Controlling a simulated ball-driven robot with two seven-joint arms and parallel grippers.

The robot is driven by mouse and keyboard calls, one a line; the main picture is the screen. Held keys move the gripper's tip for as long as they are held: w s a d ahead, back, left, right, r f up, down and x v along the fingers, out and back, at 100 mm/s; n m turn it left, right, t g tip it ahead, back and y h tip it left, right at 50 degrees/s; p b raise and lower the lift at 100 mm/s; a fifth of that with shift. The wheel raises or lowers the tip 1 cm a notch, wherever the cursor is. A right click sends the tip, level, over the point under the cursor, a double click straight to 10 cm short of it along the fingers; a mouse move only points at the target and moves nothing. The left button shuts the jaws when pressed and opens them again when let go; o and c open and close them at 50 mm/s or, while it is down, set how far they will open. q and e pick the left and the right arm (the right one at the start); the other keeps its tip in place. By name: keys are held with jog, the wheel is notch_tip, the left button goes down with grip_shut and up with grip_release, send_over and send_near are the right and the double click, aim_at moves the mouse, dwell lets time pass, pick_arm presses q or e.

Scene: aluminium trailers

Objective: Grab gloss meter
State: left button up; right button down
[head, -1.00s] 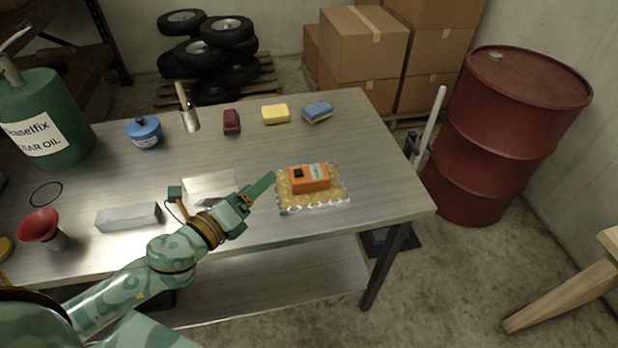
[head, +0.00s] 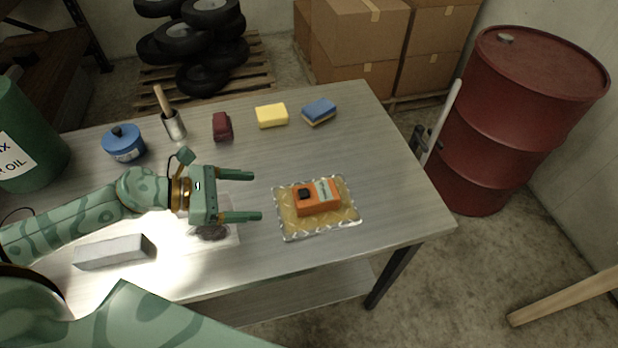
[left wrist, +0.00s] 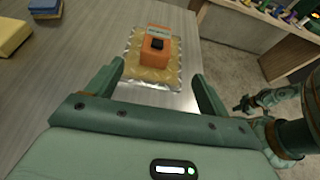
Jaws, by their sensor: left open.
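The gloss meter (head: 316,198) is an orange block with a black knob and a pale label. It lies on a yellow padded mat (head: 291,225) with a clear, shiny edge, near the right end of the metal table. My left gripper (head: 257,196) is open and empty, just left of the mat, with its fingers pointing toward the meter. In the left wrist view the gloss meter (left wrist: 157,50) is ahead, between and beyond the two fingertips, and not touched. My right gripper is not visible in the head view.
On the table (head: 370,150) are a blue sponge (head: 319,111), a yellow sponge (head: 271,116), a dark red block (head: 222,126), a blue pot (head: 124,145) and a grey bar (head: 114,251). A red drum (head: 530,120) stands right of the table. The table right of the mat is clear.

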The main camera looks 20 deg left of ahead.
aim_at(301, 193)
pick_arm(q)
jog(key=p+x, duration=0.1)
jog(key=x, duration=0.9)
jog(key=shift+w, duration=0.35)
jog(key=shift+w+d+f, duration=0.25)
jog(key=shift+w+d, duration=0.05)
jog(key=shift+d, duration=0.3)
jog(key=x, duration=0.4)
jog(key=shift+w+d+f, duration=0.15)
jog(key=shift+w+d, duration=0.05)
jog(key=c, duration=1.2)
jog(key=shift+c, duration=0.5)
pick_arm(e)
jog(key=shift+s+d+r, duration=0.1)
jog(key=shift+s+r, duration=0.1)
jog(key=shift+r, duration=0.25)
